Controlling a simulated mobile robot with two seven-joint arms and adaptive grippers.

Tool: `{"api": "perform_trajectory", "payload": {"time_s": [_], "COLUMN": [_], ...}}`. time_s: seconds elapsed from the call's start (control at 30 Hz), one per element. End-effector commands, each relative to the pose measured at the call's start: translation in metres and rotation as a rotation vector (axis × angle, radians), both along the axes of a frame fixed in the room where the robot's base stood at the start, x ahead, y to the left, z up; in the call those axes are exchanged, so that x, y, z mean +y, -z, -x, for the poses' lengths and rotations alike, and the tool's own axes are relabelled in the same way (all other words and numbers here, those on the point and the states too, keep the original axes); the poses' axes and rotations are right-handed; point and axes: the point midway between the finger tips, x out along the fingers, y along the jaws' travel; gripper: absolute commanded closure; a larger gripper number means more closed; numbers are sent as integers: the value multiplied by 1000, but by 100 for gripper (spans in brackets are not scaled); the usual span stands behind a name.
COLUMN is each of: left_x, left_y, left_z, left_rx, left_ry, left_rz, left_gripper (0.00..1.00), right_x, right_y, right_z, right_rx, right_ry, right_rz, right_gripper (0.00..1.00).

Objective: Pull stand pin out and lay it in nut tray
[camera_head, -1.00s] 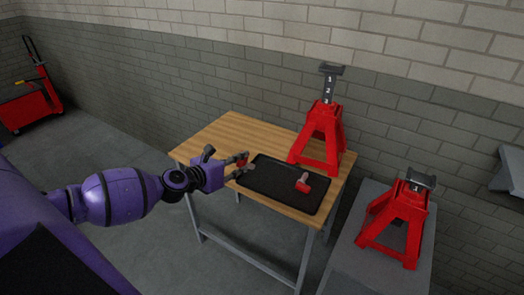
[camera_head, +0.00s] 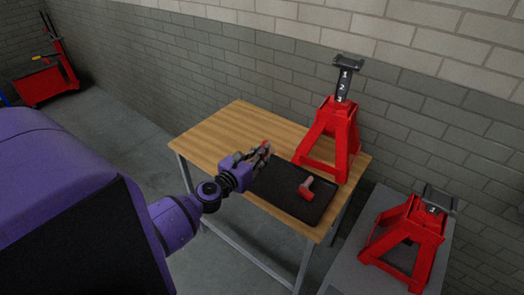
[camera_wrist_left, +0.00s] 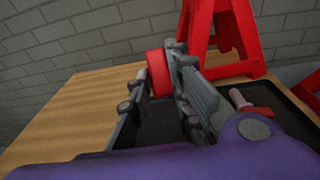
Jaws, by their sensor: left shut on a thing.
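A stand pin with a red grip (camera_wrist_left: 158,75) is between the fingers of my left gripper (camera_head: 262,152), which is shut on it. Only its red end shows clearly; the fingers hide the rest. The gripper is at the back left end of the black nut tray (camera_head: 281,196), seemingly above it. A second red-gripped pin (camera_head: 306,189) with a metal shank lies in the right part of the tray, and it also shows in the left wrist view (camera_wrist_left: 255,108). My right gripper is not in view.
A tall red jack stand (camera_head: 332,137) stands on the wooden table (camera_head: 215,133) behind the tray. A lower red jack stand (camera_head: 405,238) is on a grey bench (camera_head: 345,270) at the right. The table's back left is clear.

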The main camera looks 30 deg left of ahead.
Motion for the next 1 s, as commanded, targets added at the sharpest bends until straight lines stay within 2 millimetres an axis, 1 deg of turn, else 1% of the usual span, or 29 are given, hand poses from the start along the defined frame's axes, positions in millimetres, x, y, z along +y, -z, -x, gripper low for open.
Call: {"api": "perform_trajectory", "payload": {"time_s": [0.03, 0.1, 0.17, 0.3, 0.43, 0.57, 0.7, 0.8, 0.87, 1.0], "left_x": [0, 0, 1, 4, 2, 2, 3, 2, 3, 3], "left_y": [-2, -3, -3, -3, 19, 31, 44, 54, 59, 70], "left_z": [-1, -1, 1, 7, 8, 9, 8, 8, 8, 8], "left_rx": [-3, -3, 0, 16, 28, 27, 27, 25, 24, 23], "left_ry": [1, 3, 11, 48, 45, 44, 44, 44, 43, 44], "left_rz": [0, -2, -5, -20, -14, -13, -14, -14, -15, -15], "left_gripper": [100, 100, 100, 100, 100, 100, 100, 100, 100, 100], "right_x": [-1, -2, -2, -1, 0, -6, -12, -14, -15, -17], "right_y": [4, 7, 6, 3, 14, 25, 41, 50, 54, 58], "right_z": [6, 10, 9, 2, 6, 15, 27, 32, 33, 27], "right_rx": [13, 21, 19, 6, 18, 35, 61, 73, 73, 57], "right_ry": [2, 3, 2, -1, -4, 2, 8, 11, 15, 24], "right_rz": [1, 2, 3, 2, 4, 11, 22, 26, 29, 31], "right_gripper": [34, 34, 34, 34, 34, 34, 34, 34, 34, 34]}}
